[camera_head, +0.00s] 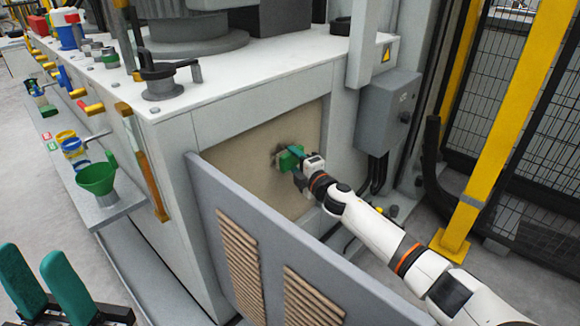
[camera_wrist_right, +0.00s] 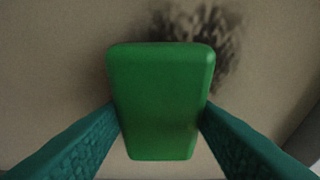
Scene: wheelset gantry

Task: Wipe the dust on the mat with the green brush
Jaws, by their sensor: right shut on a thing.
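The mat (camera_head: 245,143) is a beige upright panel set in the side of the grey machine. A dark smudge of dust (camera_head: 279,152) shows on it by the brush; in the right wrist view the dust (camera_wrist_right: 222,38) spreads behind and beyond the brush's far end. The green brush (camera_head: 288,161) is a block, also in the right wrist view (camera_wrist_right: 160,100), between the teal fingers. My right gripper (camera_head: 299,158) is shut on it, at the mat; I cannot tell whether the brush touches. My left gripper (camera_head: 48,284) is open and empty at the bottom left, far from the mat.
An open grey door (camera_head: 240,205) with slatted vents stands in front, left of my right arm. A grey box (camera_head: 388,112) is right of the mat. A side shelf (camera_head: 110,208) holds a green funnel (camera_head: 97,178). Yellow posts (camera_head: 505,125) and a mesh fence stand right.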

